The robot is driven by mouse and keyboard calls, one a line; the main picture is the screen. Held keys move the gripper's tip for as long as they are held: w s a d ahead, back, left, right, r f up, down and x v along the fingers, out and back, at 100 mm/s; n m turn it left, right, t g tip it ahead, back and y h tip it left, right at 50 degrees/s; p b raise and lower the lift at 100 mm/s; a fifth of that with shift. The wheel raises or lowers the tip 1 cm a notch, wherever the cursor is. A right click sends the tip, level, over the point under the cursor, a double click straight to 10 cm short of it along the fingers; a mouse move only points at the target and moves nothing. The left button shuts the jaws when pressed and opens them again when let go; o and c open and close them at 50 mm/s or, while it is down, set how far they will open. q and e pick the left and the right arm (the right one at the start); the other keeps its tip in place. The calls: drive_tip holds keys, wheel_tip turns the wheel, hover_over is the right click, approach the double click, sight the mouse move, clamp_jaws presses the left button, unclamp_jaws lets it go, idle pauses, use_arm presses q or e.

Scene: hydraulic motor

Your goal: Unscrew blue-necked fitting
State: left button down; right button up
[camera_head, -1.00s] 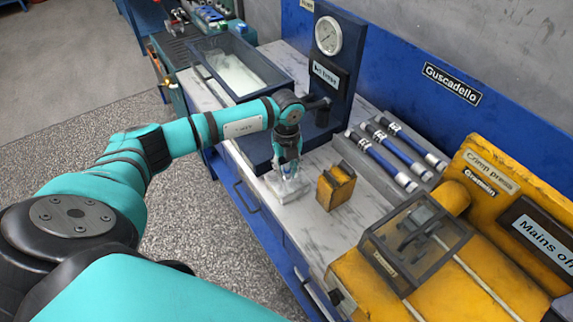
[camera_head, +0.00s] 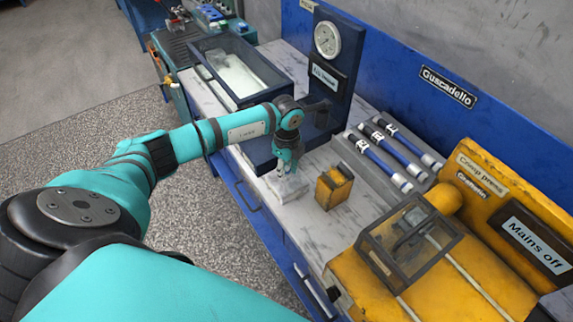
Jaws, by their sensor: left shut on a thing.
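My left gripper (camera_head: 284,172) points down over a pale grey, blocky part (camera_head: 291,188) on the bench top, near its front edge. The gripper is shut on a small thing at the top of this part. The fingers hide most of that thing, and its neck colour does not show clearly now; I take it for the blue-necked fitting. I cannot tell whether it still sits in the part. My right gripper is not in view.
A yellow block (camera_head: 333,188) stands just right of the pale part. A dark gauge stand (camera_head: 337,75) rises behind. Several blue-and-white tubes (camera_head: 385,160) lie in a grey rack. A yellow crimp press (camera_head: 440,270) fills the right. A dark-rimmed tray (camera_head: 262,92) lies behind my wrist.

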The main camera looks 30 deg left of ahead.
use_arm(q)
drive_tip(key=shift+d, duration=0.1)
drive_tip(key=shift+r+n+p, duration=0.15)
drive_tip(key=shift+n+p, duration=0.3)
drive_tip(key=shift+n, duration=0.25)
drive_tip(key=n+p, duration=0.1)
drive_tip(key=n, duration=0.2)
drive_tip(key=shift+p, duration=0.4)
drive_tip(key=shift+n+p, duration=0.3)
drive_tip(key=shift+n, duration=0.5)
